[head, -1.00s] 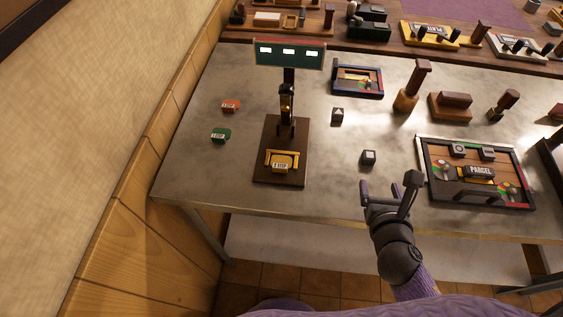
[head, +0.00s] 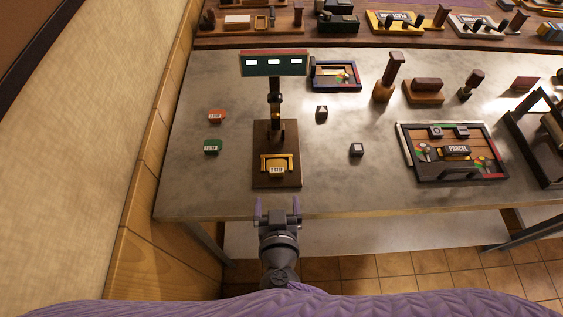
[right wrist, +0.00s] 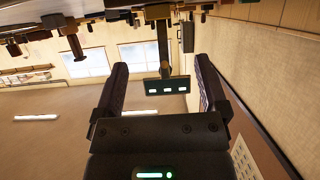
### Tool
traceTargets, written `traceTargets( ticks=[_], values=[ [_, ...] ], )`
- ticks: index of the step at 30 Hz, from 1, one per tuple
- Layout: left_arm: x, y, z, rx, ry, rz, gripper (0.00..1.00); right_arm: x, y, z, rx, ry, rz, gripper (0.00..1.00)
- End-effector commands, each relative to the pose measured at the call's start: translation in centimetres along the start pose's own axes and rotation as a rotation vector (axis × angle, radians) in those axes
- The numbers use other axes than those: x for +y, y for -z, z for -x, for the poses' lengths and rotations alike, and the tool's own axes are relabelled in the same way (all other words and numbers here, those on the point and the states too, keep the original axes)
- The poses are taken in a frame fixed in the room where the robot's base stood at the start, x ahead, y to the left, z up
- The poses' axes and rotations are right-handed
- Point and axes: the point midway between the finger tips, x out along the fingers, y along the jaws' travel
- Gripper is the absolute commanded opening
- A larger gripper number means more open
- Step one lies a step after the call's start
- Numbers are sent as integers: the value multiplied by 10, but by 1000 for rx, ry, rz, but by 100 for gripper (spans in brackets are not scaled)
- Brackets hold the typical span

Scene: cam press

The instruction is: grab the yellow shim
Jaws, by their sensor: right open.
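The yellow shim (head: 277,170), with a step label on its front, sits in a yellow holder (head: 264,159) on the front of the press's dark brown base (head: 261,182). My right gripper (head: 277,207) is open and empty just off the table's front edge, in line with the shim and apart from it. Its two purple-tipped fingers point toward the press. In the right wrist view, which is upside down, the open fingers (right wrist: 161,80) frame the press's sign (right wrist: 167,87); I cannot make out the shim there. My left gripper is not in view.
An orange shim (head: 216,116) and a green shim (head: 213,146) lie left of the press (head: 275,100). A parcel tray (head: 405,158) stands further right. The metal table's front (head: 215,200) is clear.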

Motion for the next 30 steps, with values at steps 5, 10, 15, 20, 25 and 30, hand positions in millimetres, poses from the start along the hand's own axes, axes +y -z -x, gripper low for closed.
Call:
traceTargets(
  ticks=[5,10,15,20,25,30],
  values=[
    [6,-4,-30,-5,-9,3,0,0,-14,-32,-29,-11,-27,93],
    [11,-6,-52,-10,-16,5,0,0,-13,-58,-28,-10,-26,93],
    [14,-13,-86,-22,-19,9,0,0,-14,-89,-28,-9,-25,93],
    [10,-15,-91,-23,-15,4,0,1,-8,-99,-30,-8,-23,93],
    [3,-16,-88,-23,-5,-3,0,1,-6,-98,-29,-8,-22,91],
    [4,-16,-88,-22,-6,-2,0,1,-6,-98,-29,-8,-22,55]
  ],
)
